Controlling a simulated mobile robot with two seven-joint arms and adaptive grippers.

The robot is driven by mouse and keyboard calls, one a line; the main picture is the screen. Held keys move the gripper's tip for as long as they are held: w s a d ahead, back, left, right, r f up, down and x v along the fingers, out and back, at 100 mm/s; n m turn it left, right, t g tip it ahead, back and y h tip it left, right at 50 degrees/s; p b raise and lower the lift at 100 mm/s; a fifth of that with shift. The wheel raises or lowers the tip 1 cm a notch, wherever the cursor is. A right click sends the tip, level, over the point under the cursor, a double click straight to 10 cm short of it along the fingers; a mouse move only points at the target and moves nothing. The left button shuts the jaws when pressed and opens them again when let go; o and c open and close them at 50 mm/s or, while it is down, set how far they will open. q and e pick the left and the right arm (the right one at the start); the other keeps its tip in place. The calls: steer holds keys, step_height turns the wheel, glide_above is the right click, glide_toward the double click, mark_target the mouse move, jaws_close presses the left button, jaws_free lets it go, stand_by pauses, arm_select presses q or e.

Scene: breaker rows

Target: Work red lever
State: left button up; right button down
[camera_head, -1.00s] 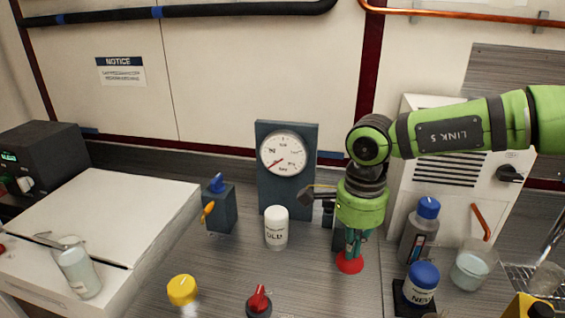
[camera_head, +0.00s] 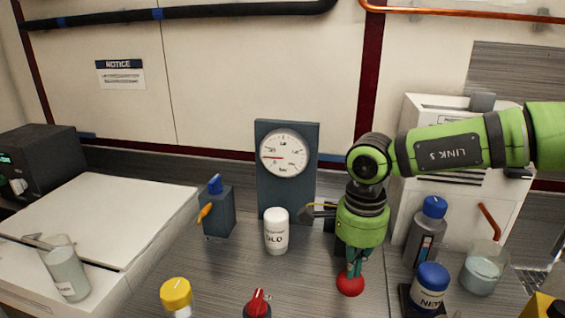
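The red lever's round red knob (camera_head: 350,285) shows low in the head view, right of centre. Its arm and mount are mostly hidden behind my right gripper (camera_head: 353,270). That gripper points down, with its fingers close together against the top of the red knob; they look shut and do not visibly straddle it. The round gauge (camera_head: 284,153) on the dark upright panel (camera_head: 268,196) has its red needle pointing left, near level. My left gripper is not in view.
A white-lidded bottle (camera_head: 276,232) stands left of my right gripper. Blue-capped bottles (camera_head: 428,232) (camera_head: 430,288) and a beaker (camera_head: 481,272) stand to its right. A red rotary knob (camera_head: 257,304) and a yellow knob (camera_head: 176,293) sit in front. A blue-orange switch box (camera_head: 216,212) is left.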

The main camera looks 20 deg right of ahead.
steer(key=shift+f+b, duration=0.4)
steer(key=shift+f, duration=0.2)
step_height(320, 180, up, 9)
steer(key=p, duration=0.5)
steer(key=shift+w+d+f, duration=0.1)
steer(key=shift+f, duration=0.2)
stand_by(0.6)
steer(key=shift+f+b, duration=3.85)
steer(key=shift+f, duration=0.3)
steer(key=shift+r, duration=0.1)
step_height(320, 180, up, 8)
steer(key=p, duration=0.6)
steer(key=shift+r, duration=0.25)
